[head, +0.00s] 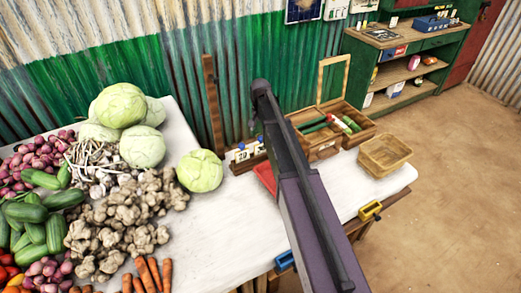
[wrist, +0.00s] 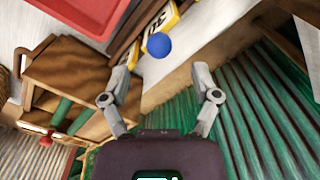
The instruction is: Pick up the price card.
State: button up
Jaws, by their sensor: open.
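Price cards with dark numbers stand in a wooden holder at the back of the white table; in the head view one price card (head: 242,154) is left of another (head: 258,149). In the wrist view a yellow-edged price card (wrist: 157,24) with a number and a round blue knob (wrist: 158,45) shows beyond my fingers. My gripper (wrist: 160,82) is open, with nothing between its fingers. The blue knob lies ahead of the gap between the fingertips, seemingly apart from them. In the head view my arm hides the gripper.
A red tray (head: 265,178) lies beside my arm, also seen in the wrist view (wrist: 85,12). An open wooden box (head: 324,148) with green and red-capped items and a wicker basket (head: 385,155) stand right. Vegetables fill the left. A corrugated wall (head: 175,65) is close behind.

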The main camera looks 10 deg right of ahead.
aim_at(261, 137)
jog(key=shift+d+f+b, duration=0.1)
jog(key=shift+f+b, duration=2.3)
jog(key=shift+f, duration=0.15)
jog(key=c, duration=1.1)
